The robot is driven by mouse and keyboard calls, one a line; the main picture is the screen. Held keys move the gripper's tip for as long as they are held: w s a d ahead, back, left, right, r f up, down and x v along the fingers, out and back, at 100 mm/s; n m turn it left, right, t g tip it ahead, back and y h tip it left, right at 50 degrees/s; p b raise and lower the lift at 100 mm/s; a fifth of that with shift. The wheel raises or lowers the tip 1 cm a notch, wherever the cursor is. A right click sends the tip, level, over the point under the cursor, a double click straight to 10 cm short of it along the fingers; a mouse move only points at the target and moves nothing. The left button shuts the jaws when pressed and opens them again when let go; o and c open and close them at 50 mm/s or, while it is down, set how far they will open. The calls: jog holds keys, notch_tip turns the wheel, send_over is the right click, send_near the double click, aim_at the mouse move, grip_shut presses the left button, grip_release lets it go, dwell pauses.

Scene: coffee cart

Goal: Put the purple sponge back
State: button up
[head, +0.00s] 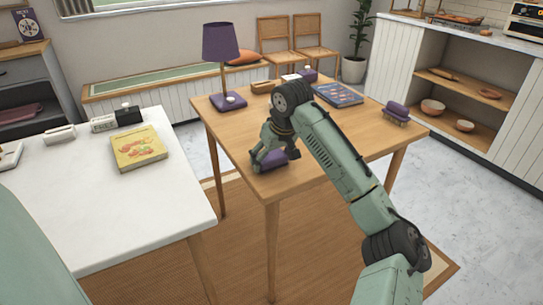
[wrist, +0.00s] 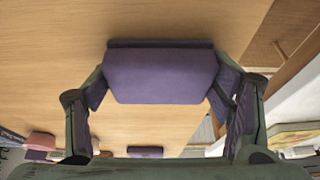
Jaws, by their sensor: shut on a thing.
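The purple sponge (head: 279,159) is at the front left corner of the wooden table (head: 330,140). In the wrist view, the purple sponge (wrist: 160,74) sits between both fingers, with a dark layer along its upper edge. My gripper (head: 264,159) is shut on it, pointing down; it also shows in the wrist view (wrist: 162,90). I cannot tell whether the sponge touches the tabletop. A second purple block (head: 397,110) sits on a small light stand or base at the table's right edge.
A purple lamp (head: 221,45), a blue patterned book or box (head: 338,95) and small items stand along the table's back. A white counter (head: 110,200) with a yellow box (head: 138,148) is at left. The table's middle right is clear; my arm crosses above it.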

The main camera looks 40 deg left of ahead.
jog(key=o, duration=1.1)
jog(key=shift+f, duration=0.1)
